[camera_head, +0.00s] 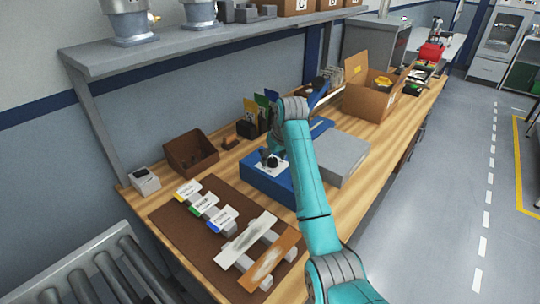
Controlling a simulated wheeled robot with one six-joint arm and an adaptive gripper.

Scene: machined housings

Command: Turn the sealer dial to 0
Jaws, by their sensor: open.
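A blue box-shaped sealer (256,181) stands on the wooden bench in the middle of the head view. A pale panel with a dark dial (270,162) is on its top. My teal arm reaches in from the lower right, and my gripper (272,151) is over the panel, close to the dial. The gripper is open. It is small and partly hidden by my arm, so I cannot tell whether its fingers touch the dial. The dial's markings and setting are too small to read.
A grey box (341,158) sits right of the sealer. A brown bin (190,153), a small white device (144,180) and an open carton (369,88) are on the bench (393,135). A shelf (215,38) overhangs behind.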

